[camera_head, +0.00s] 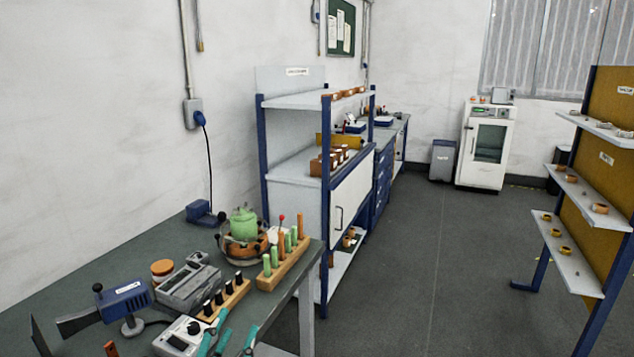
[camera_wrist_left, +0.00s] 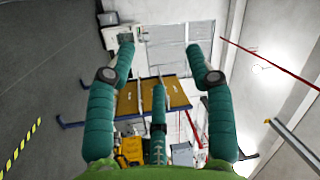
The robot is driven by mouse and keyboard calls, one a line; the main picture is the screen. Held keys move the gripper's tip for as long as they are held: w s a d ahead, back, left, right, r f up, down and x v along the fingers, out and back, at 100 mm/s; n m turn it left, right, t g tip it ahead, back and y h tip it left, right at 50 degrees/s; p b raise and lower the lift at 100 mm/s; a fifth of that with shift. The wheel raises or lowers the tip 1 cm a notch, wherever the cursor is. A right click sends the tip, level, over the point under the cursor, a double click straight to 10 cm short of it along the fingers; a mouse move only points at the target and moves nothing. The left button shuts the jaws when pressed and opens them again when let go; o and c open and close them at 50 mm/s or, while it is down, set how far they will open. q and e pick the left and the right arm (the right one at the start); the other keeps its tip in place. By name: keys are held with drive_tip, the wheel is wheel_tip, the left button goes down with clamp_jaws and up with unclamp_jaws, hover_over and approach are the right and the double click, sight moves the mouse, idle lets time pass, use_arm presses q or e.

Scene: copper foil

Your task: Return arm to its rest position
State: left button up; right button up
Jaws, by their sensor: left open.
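My left gripper (camera_head: 233,330) shows at the bottom edge of the head view as teal fingers over the near bench. In the left wrist view, its padded teal fingers (camera_wrist_left: 159,62) are spread wide, with nothing between them. The rest of my left arm is out of the head view. My right gripper is in neither view.
A shelf unit (camera_head: 292,178) stands beyond. The grey floor (camera_head: 440,270) is clear.

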use_arm(q)
drive_tip(key=s+a+f+n+g+y, duration=0.3)
drive_tip(key=s+f+n+g, duration=0.15)
drive_tip(key=f, duration=0.35)
drive_tip(key=s+a+f+n+g+y, duration=0.2)
drive_tip(key=s+a+f+n+g, duration=0.1)
drive_tip(key=s+f+n, duration=0.3)
drive_tip(key=s+d+f+n+g+h, duration=0.1)
drive_tip(key=s+f+g, duration=0.35)
drive_tip(key=s, duration=0.35)
drive_tip(key=s+f+n+g, duration=0.2)
drive_tip(key=s+f+g, duration=0.25)
drive_tip(key=s, duration=0.35)
wheel_tip(320, 180, down, 23)
drive_tip(key=s, duration=0.1)
drive_tip(key=s+a+f+g, duration=0.2)
drive_tip(key=s+f, duration=1.3)
drive_tip(key=s, duration=0.1)
drive_tip(key=shift+s+a+m, duration=0.15)
drive_tip(key=shift+a+m, duration=0.2)
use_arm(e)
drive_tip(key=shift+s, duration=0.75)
